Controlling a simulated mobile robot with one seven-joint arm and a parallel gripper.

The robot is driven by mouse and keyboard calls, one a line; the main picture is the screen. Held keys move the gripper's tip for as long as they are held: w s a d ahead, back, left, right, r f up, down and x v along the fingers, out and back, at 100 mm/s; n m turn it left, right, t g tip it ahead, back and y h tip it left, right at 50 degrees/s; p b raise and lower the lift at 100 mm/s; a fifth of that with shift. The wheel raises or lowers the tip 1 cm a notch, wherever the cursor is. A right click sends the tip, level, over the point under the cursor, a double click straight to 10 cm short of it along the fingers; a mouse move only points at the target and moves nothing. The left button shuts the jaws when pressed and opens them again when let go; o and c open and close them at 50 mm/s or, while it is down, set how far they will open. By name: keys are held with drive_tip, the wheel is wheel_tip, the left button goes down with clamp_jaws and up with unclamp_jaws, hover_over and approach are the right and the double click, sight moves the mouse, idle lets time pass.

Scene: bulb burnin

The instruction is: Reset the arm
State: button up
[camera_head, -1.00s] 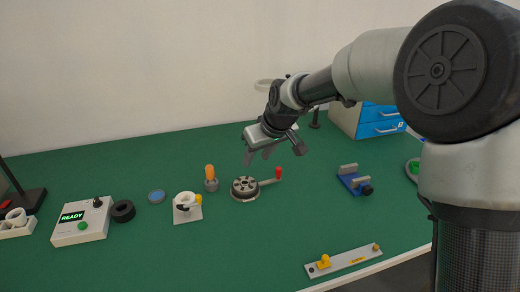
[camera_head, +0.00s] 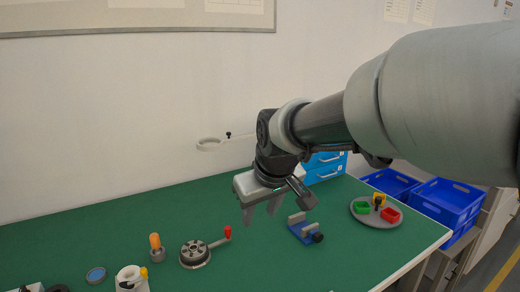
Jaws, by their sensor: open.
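My gripper (camera_head: 262,212) hangs from my arm over the back middle of the green table (camera_head: 290,262). Its two fingers point down with a gap between them, and nothing is held. It is apart from the things on the table. In the picture it is right of the round dark fixture with a red-knobbed handle (camera_head: 196,253) and left of the blue clamp with grey jaws (camera_head: 304,228).
An orange-topped piece (camera_head: 156,247), a blue disc (camera_head: 95,275) and a white holder (camera_head: 131,279) stand at left. A round tray (camera_head: 376,223) holds coloured bins at right. Blue drawers (camera_head: 325,166) stand behind; blue crates (camera_head: 447,202) lie beyond the table. The front middle is clear.

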drive_tip(key=s+d+r+m+h+p, duration=0.15)
drive_tip(key=s+d+m, duration=0.45)
drive_tip(key=s+d, duration=1.2)
wheel_tip(320, 180, up, 14)
drive_tip(key=s+a+p, duration=0.1)
drive_tip(key=a+p, duration=0.1)
drive_tip(key=p, duration=1.2)
drive_tip(key=shift+s+r+t, duration=0.15)
drive_tip(key=shift+s+t, duration=0.15)
drive_tip(key=shift+s, duration=0.1)
drive_tip(key=shift+c, duration=1.1)
drive_tip(key=shift+a, duration=0.2)
